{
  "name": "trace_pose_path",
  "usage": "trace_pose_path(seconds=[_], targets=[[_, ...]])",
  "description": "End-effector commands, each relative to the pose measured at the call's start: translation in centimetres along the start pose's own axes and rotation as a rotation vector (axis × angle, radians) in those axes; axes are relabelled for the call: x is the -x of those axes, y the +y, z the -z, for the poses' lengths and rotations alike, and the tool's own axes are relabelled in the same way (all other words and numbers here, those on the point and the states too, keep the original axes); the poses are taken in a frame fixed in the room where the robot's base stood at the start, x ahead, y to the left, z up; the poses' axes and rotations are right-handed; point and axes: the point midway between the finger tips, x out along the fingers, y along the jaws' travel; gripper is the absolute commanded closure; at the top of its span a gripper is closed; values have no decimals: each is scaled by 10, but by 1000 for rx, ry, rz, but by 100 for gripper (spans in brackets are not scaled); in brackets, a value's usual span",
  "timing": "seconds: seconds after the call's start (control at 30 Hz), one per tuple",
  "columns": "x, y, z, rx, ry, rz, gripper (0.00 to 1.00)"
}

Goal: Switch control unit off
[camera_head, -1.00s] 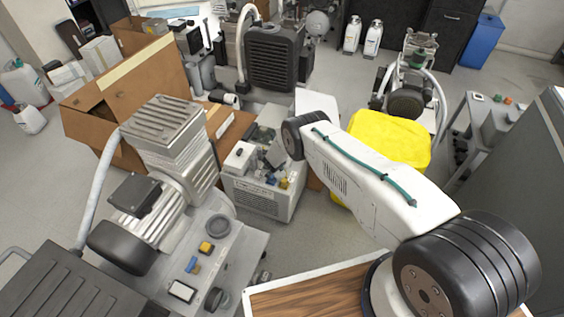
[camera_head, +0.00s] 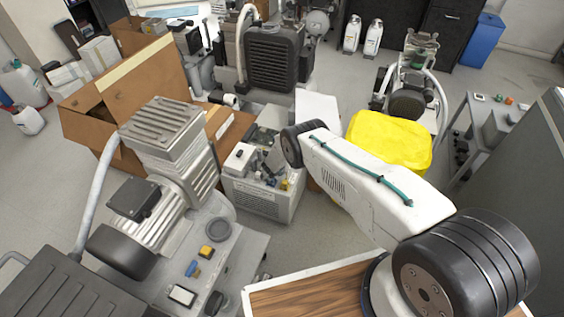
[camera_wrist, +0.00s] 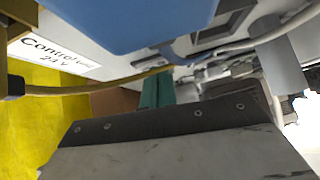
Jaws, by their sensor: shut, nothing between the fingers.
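A white box with the label "Control unit 24 V" (camera_wrist: 55,56) fills the upper part of the wrist view, partly cut off. A large blurred blue part (camera_wrist: 130,22) is very close to the camera, with a yellow part and its cable (camera_wrist: 14,62) at the left. In the head view, an open-topped pale box (camera_head: 262,197) with small blue and yellow parts stands mid-floor, likely the same unit. My gripper (camera_wrist: 157,92) shows as narrow teal fingertips, shut and empty, close by the unit. Whether they touch it cannot be told. I cannot make out a switch.
A compressor (camera_head: 160,190) with a ribbed head is at the left, beside a cardboard box (camera_head: 130,100). A wooden-topped surface (camera_head: 310,293) is in front. Cables cross the wrist view.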

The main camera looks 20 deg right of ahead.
Motion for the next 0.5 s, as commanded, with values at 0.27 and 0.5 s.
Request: trace_pose_path(seconds=[0.27, 0.5], targets=[[2, 5, 1, 2, 0, 1, 100], [4, 13, 3, 2, 0, 2, 100]])
